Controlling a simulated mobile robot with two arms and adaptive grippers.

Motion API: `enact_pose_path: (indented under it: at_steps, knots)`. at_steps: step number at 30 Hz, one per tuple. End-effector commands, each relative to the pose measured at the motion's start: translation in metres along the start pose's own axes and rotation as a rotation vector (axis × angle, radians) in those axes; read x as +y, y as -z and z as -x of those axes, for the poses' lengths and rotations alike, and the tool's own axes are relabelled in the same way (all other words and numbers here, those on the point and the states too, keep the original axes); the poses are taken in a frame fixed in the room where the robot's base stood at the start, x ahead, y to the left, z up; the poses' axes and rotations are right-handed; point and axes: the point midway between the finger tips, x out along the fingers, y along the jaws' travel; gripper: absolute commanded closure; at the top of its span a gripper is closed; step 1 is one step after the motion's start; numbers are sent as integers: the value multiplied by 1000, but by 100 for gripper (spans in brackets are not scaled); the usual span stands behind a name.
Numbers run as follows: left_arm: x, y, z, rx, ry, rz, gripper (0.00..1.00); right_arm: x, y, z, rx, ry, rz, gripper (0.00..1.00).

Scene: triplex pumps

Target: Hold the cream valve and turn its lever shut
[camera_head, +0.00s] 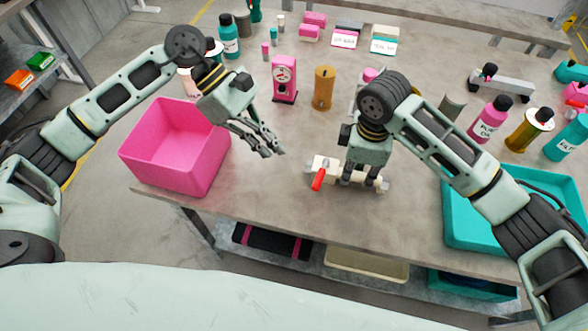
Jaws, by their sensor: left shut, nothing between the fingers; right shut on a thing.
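The cream valve (332,164) lies on the table near its front edge, with metal ends showing at left and right. Its red lever (318,179) is at the valve's left part and points toward the front edge, slanting slightly left. My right gripper (358,182) comes down from above and is shut on the valve's body, right of the lever, hiding part of it. My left gripper (274,150) is shut and empty, above the table to the left of the valve and apart from the lever.
A pink bin (205,165) stands at the left front, close to my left arm. A teal tray (470,250) is at the right, under my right arm. Pink and tan parts (323,88) and several bottles stand farther back. The table between the grippers is clear.

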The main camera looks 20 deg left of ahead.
Motion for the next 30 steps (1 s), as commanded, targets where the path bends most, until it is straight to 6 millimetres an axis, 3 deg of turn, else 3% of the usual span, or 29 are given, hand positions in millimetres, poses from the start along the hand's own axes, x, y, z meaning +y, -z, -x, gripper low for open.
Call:
enact_pose_path:
  at_steps: [6,13,24,30]
  knots:
    - [2,26,-3,-127,-60,35,100,0,0,1,1,-1,0,100]
    - [4,32,-9,-161,-84,41,100,0,0,1,1,-1,0,100]
    - [9,22,-71,-161,-82,41,100,0,0,1,1,-1,0,100]
    - [11,18,-94,-160,-84,41,100,0,0,1,1,-1,0,100]
